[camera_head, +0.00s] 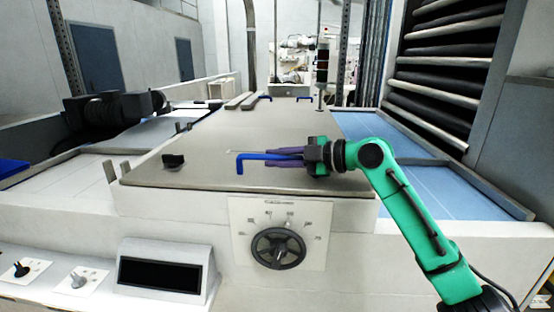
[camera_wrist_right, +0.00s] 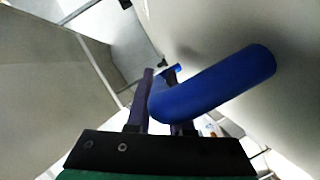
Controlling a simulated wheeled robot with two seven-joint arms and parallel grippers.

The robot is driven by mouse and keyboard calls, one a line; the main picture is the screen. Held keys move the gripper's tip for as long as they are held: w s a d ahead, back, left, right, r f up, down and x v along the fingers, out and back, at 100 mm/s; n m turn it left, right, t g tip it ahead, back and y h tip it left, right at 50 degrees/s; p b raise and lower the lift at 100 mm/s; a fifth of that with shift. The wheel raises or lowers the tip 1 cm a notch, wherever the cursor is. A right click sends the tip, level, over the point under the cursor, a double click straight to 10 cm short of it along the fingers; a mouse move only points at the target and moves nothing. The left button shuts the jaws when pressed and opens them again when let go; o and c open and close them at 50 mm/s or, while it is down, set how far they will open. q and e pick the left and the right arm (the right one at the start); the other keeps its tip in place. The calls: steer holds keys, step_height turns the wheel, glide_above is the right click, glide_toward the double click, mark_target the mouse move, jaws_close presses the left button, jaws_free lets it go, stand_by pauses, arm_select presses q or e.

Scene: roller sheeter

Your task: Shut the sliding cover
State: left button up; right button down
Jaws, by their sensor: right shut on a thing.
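The sliding cover (camera_head: 215,150) is a broad, flat grey-beige plate on top of the white machine body. A blue bar handle (camera_head: 250,157) stands near its front edge; its bent end is at the left. My right gripper (camera_head: 276,155) comes in from the right with purple fingers shut on this blue handle. In the right wrist view the handle (camera_wrist_right: 222,82) runs between the fingers (camera_wrist_right: 155,105), and its thick rounded end sticks out to the right. Part of the handle is hidden by the fingers. I cannot tell how far the cover is slid.
A black knob (camera_head: 174,161) sits on the plate's left front. A dial (camera_head: 278,248) and a dark display (camera_head: 160,274) are on the front. Blue belt surfaces (camera_head: 440,187) lie to the right. Two small blue handles (camera_head: 304,99) show at the far end.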

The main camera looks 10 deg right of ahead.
steer(key=c, duration=0.8)
jaws_free()
steer(key=shift+s+a+f, duration=0.1)
steer(key=shift+s+a, duration=0.05)
steer(key=shift+s, duration=0.05)
arm_select(q)
steer(key=shift+s, duration=0.35)
arm_select(e)
steer(key=shift+s, duration=0.1)
steer(key=shift+d, duration=0.25)
steer(key=b+v, duration=0.4)
steer(key=v, duration=0.9)
steer(key=shift+s+d+b, duration=0.2)
steer(key=shift+s+b, duration=0.1)
steer(key=shift+b, duration=0.05)
steer(key=shift+s+d+r, duration=0.15)
steer(key=shift+d+r, duration=0.1)
steer(key=shift+r, duration=0.1)
arm_select(q)
step_height(320, 180, down, 5)
steer(key=shift+r, duration=0.15)
arm_select(e)
steer(key=shift+f, duration=0.1)
